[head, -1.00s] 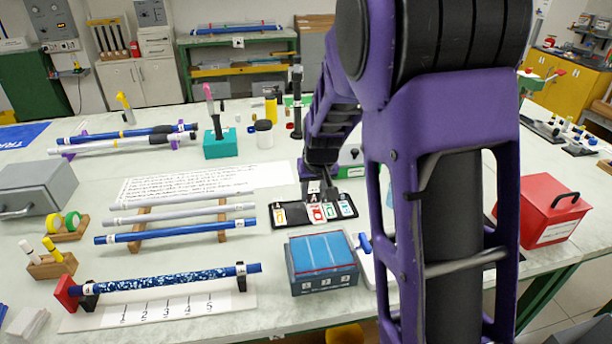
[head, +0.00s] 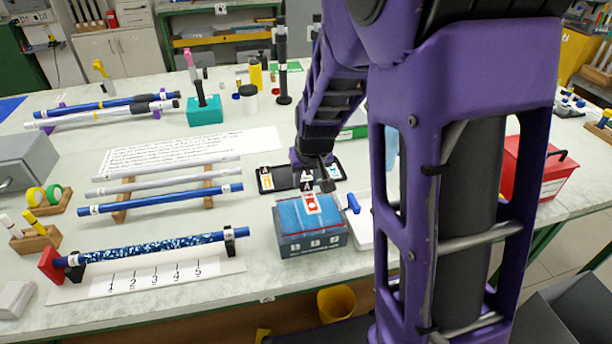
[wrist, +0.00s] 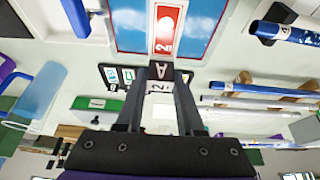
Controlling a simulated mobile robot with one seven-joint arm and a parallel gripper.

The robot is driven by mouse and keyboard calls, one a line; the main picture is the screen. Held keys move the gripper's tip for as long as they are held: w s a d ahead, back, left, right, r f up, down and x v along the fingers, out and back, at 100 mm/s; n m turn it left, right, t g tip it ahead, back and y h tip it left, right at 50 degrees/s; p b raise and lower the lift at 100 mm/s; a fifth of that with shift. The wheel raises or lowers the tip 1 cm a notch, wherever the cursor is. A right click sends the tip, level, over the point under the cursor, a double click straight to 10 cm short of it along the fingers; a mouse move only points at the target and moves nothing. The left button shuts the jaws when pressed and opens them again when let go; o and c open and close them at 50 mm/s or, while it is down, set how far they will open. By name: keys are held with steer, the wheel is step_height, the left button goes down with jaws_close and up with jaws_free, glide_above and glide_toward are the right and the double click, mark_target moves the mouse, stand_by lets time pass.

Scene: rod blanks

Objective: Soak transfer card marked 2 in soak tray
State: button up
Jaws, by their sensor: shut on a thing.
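The red-and-white card marked 2 (head: 311,203) is held by my gripper (head: 323,183), which is shut on its end. In the wrist view the card (wrist: 167,30) reaches out from between the fingertips (wrist: 160,76), over blue water. The soak tray (head: 313,242) is a blue-grey box with several labels on its front. It is below the card, and its rim also shows in the wrist view (wrist: 117,22). I cannot tell whether the card touches the water.
The black card holder (head: 268,190) behind the soak tray still has other cards in it. A white board with a blue-handled tool (head: 352,204) lies to the right of the tray. A rack of rods (head: 160,199) stands to the left. A red box (head: 530,170) is at the right.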

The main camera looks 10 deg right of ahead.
mark_target(306, 178)
steer(key=shift+f+b, duration=2.35)
steer(key=shift+f, duration=0.7)
steer(key=shift+s+f, duration=0.1)
steer(key=shift+s+f, duration=0.2)
steer(key=shift+f, duration=0.05)
stand_by(2.4)
steer(key=shift+r, duration=0.1)
steer(key=shift+w+r+p, duration=0.15)
steer(key=shift+r+p, duration=1.05)
steer(key=shift+r, duration=0.45)
steer(key=shift+w+r+p, duration=0.15)
steer(key=shift+r+p, duration=1)
steer(key=shift+r, duration=0.5)
steer(key=shift+r, duration=0.1)
steer(key=shift+r+p, duration=1.45)
steer(key=shift+r, duration=0.5)
